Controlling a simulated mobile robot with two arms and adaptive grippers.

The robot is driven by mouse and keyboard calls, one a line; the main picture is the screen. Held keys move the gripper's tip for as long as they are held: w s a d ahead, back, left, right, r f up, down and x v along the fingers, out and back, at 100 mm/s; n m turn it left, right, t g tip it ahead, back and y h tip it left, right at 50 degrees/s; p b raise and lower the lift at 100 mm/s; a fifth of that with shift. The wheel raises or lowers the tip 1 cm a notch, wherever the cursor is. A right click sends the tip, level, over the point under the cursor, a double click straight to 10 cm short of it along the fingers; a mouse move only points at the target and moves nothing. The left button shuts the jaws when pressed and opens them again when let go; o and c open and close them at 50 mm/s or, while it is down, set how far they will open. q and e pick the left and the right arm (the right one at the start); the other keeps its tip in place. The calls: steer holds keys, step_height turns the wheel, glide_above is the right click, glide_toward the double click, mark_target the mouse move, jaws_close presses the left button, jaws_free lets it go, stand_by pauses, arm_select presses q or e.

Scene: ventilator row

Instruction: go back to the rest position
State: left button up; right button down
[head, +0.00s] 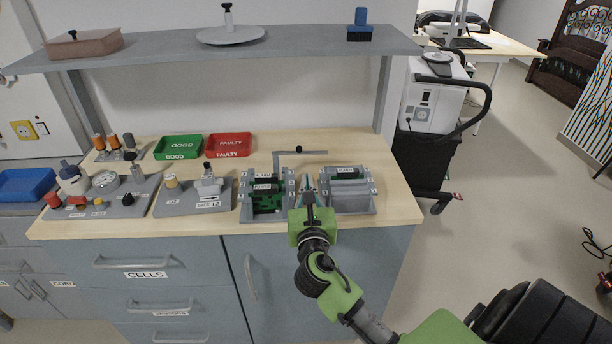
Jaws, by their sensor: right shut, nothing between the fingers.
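My right gripper (307,186) is shut and empty. It is over the front part of the wooden bench top (405,208), between two grey fixtures. The left fixture (246,212) holds green boards. The right fixture (350,201) holds grey blocks. My green right arm comes in from the lower right and hides the bench's front edge there. Whether the fingertips touch a fixture cannot be told. My left gripper is not in view.
A green GOOD tray (178,142) and a red FAULTY tray (228,139) stand at the back. Grey boards with small parts (105,204) stand at left. A shelf (290,45) spans above. A wheeled ventilator (428,105) stands right of the bench; open floor lies beyond.

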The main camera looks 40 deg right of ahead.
steer(key=s+a+f+m+g+y, duration=0.2)
steer(key=s+f+m+g, duration=0.1)
steer(key=s+f+m, duration=0.35)
steer(key=s+a+f+m+g+y, duration=0.1)
steer(key=s+a+f+m+g, duration=0.2)
steer(key=s+f+m, duration=0.4)
steer(key=s+a+f+m+g+y, duration=0.3)
steer(key=s+a+m, duration=0.3)
steer(key=s+m, duration=0.15)
steer(key=s+a+f+m+g+y, duration=0.3)
steer(key=s+a+f+m+y, duration=0.1)
steer(key=s+a+m, duration=0.4)
step_height(320, 180, down, 25)
steer(key=s+d+n+g, duration=0.1)
steer(key=s+d+n, duration=0.1)
steer(key=s, duration=0.1)
steer(key=s+d+f+g, duration=0.1)
steer(key=s+d+f, duration=0.1)
steer(key=s+f, duration=1.4)
steer(key=shift+s+d+f, duration=0.25)
steer(key=shift+s+d, duration=0.1)
steer(key=shift+s, duration=0.1)
